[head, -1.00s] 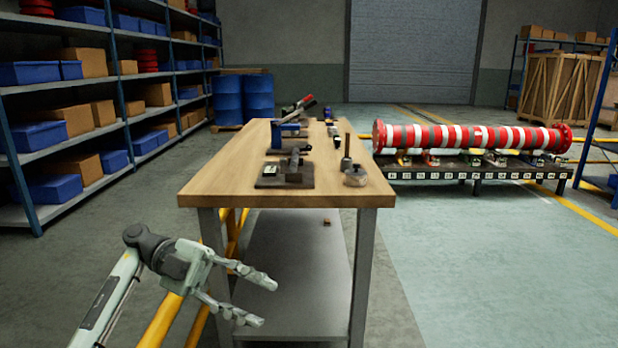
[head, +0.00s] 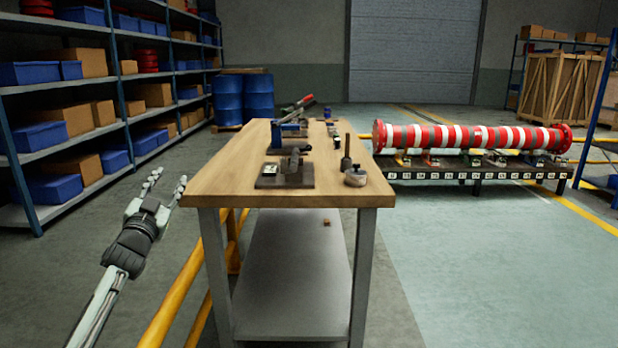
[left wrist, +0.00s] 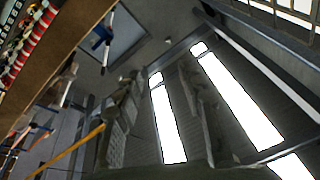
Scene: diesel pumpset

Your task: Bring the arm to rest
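My left gripper (head: 168,186) is at the left of the head view, beside the left edge of the wooden-topped workbench (head: 230,183) and apart from it. Its fingers point up and away, spread with a gap between them, and nothing is between them. In the left wrist view the two dark fingers (left wrist: 160,105) stand apart against the ceiling and its bright lights. My right gripper is not in view.
Several tools and a clamp-like fixture (head: 287,168) stand on the bench. A yellow rail (head: 180,290) runs at the bench's left. Shelving (head: 70,120) stands further left. A red-and-white pipe (head: 470,137) lies on a stand at right.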

